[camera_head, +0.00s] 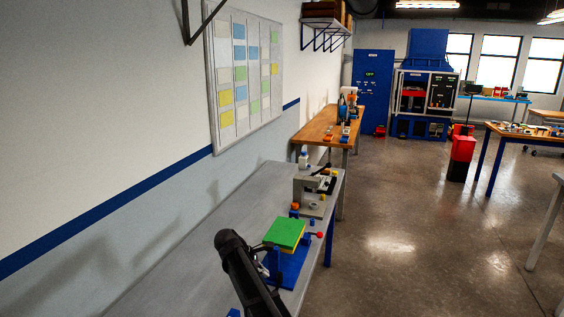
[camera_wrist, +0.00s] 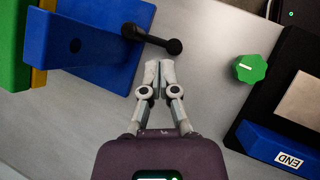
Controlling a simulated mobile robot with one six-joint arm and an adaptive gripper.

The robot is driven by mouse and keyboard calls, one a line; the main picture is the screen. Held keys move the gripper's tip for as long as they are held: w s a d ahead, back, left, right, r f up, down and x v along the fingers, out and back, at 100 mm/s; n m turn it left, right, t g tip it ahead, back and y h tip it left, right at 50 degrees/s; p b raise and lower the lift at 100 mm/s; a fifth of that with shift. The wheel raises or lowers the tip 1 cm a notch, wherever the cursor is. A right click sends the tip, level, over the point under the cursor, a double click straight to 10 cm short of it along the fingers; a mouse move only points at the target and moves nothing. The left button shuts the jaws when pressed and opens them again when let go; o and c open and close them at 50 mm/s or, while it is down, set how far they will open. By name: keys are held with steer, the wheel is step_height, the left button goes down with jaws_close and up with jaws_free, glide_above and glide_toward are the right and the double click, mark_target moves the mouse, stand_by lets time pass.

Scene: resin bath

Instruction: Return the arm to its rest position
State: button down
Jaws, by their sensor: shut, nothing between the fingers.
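In the wrist view, my gripper (camera_wrist: 158,72) is shut, with its two grey fingers together and nothing between them. Its tips are over the grey bench top, just below a black knobbed handle (camera_wrist: 152,38) on a blue fixture (camera_wrist: 85,45). Whether the tips touch the handle I cannot tell; a small gap seems to show. In the head view, my dark arm reaches over the grey bench (camera_head: 180,250) at the bottom centre, beside the blue fixture with a green and yellow block (camera_head: 286,232). My fingers are hidden in that view.
A green knob (camera_wrist: 251,68) and a blue block marked END (camera_wrist: 275,148) lie to the right in the wrist view. A grey press-like device (camera_head: 310,185) stands farther along the bench. A wooden table (camera_head: 318,132) is beyond.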

steer(key=s+d+f+m+g+y, duration=0.1)
steer(key=s+d+m+y, duration=0.2)
steer(key=s+d+m, duration=0.6)
steer(key=s+d+f+m+g+y, duration=0.1)
steer(key=s+d+f+m+y, duration=0.1)
steer(key=s+d+m, duration=0.7)
steer(key=s+d+y, duration=0.1)
steer(key=s+d, duration=0.3)
steer(key=d, duration=0.1)
steer(key=shift+d+f+y, duration=0.2)
steer(key=shift+f+y, duration=0.1)
steer(key=shift+y, duration=0.1)
